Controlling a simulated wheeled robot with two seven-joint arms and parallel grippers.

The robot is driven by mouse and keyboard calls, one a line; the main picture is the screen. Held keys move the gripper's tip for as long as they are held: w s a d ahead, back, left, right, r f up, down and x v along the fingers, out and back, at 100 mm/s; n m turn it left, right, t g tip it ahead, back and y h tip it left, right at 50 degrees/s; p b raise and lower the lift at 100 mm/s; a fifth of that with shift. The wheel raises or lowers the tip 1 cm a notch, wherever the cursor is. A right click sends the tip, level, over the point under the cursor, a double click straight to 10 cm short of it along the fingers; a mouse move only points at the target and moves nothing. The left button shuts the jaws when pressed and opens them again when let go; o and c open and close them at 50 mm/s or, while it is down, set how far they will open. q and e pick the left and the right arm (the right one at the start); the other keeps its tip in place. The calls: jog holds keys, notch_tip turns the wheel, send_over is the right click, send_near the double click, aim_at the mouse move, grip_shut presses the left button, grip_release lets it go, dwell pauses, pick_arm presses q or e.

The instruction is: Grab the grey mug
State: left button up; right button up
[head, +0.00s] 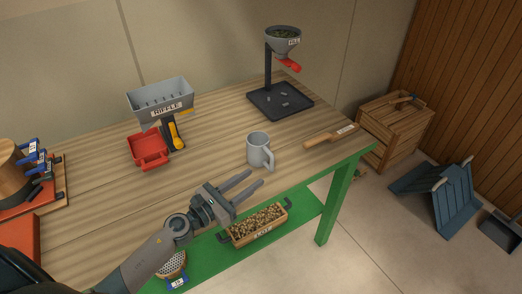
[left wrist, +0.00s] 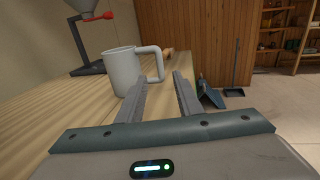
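The grey mug (head: 257,150) stands upright on the wooden table top, right of the middle, with its handle toward the right. It also shows in the left wrist view (left wrist: 122,70), just beyond the fingertips and a little left of centre, handle to the right. My left gripper (head: 255,184) is open and empty, in front of the mug at the table's front edge. Its two fingers also show apart in the left wrist view (left wrist: 160,82). The mug is not between the fingers. My right gripper is in neither view.
A funnel stand (head: 281,98) is behind the mug. A wooden-handled tool (head: 330,136) lies right of it. A riffle box (head: 160,98) and red tray (head: 149,152) stand left. A bean crate (head: 258,233) sits on the green lower shelf (head: 213,262). Bare table surrounds the mug.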

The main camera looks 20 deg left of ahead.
aim_at(270, 166)
pick_arm(q)
jog(key=shift+p+x, duration=0.5)
jog(key=shift+x, duration=1.85)
jog(key=shift+w+d+r+p, duration=0.1)
jog(key=shift+w+d+p, duration=0.2)
jog(key=shift+w, duration=0.2)
jog(key=p+x, duration=0.1)
jog(key=x, duration=0.2)
jog(key=shift+w+d, duration=0.15)
jog(key=shift+w, duration=0.3)
grip_shut()
